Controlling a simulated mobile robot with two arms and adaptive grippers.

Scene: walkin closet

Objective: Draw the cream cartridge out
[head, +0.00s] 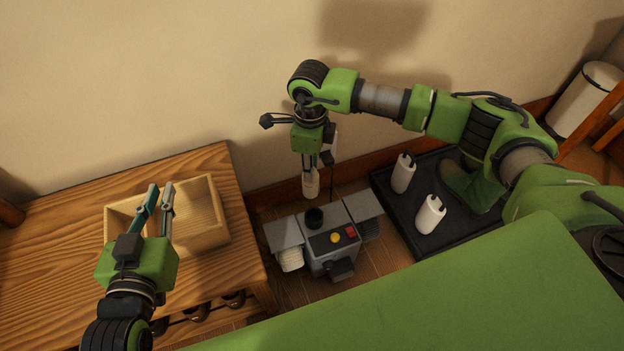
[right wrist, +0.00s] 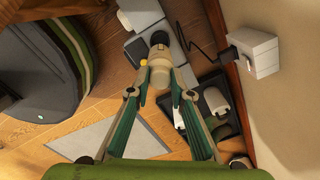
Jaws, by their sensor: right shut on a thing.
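The cream cartridge (head: 311,187) hangs upright below my right gripper (head: 311,172), which is shut on it. Its lower end is just above the round black socket (head: 314,217) on top of the grey machine (head: 326,252), with a small gap in the head view. In the right wrist view the cartridge (right wrist: 160,68) sits between the fingertips of my right gripper (right wrist: 160,86), in line with the black socket (right wrist: 159,38). My left gripper (head: 160,187) is open and empty over the wooden box (head: 205,213).
The wooden box stands on a wooden bench (head: 60,235) at left. A black tray (head: 395,216) on the floor holds two white bottles (head: 431,214) and a green boot (head: 470,187). A wall outlet (right wrist: 252,52) and a dark cord (right wrist: 201,48) are near the machine.

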